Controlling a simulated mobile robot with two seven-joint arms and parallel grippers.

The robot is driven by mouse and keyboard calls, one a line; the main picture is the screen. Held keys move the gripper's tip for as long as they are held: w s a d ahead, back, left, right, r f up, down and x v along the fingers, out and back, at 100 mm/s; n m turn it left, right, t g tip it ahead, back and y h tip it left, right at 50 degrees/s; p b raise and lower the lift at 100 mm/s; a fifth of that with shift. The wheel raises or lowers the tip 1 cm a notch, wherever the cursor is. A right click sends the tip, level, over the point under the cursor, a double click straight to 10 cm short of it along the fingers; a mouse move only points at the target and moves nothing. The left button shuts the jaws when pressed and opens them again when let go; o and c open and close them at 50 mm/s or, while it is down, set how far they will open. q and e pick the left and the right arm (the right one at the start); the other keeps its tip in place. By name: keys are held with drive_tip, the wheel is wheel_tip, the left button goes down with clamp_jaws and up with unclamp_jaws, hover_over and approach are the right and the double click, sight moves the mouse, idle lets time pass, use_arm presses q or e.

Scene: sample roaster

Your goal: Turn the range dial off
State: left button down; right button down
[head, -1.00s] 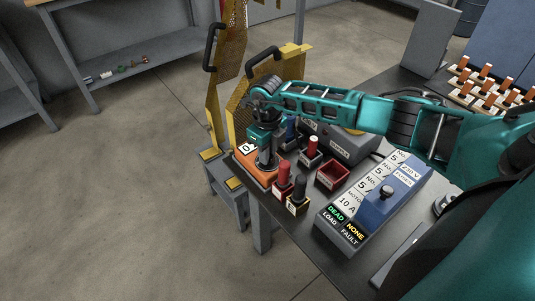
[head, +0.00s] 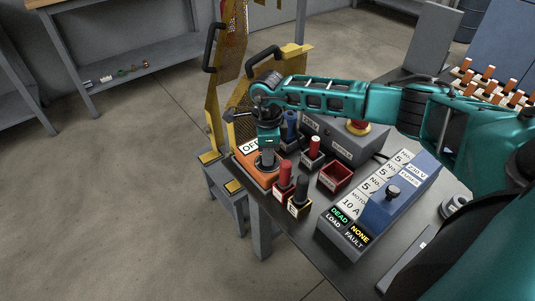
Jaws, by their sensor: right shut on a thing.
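An orange meter (head: 247,166) lies at the near left corner of the dark bench. Its white display (head: 249,146) reads "OFF", partly covered by my gripper. My right gripper (head: 267,152) points down over the meter and is shut on the grey range dial (head: 267,161) on its face. The fingers and wrist hide much of the dial, so its pointer cannot be read. My left gripper is not in view.
Red (head: 285,176) and black (head: 302,191) probes stand in holders close right of the meter. A red tray (head: 335,176) and a fuse box (head: 390,203) with a "DEAD" readout are further right. Yellow guards (head: 213,115) rise behind and left.

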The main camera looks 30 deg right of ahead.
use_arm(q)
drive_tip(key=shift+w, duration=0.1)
use_arm(e)
drive_tip(key=shift+n, duration=0.4)
drive_tip(key=c, duration=1.1)
unclamp_jaws()
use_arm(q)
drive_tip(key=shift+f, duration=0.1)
use_arm(e)
drive_tip(key=shift+o, duration=0.2)
use_arm(q)
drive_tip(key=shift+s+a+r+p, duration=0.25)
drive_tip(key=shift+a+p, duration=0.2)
drive_tip(key=shift+p, duration=0.25)
use_arm(e)
wheel_tip(320, 180, up, 13)
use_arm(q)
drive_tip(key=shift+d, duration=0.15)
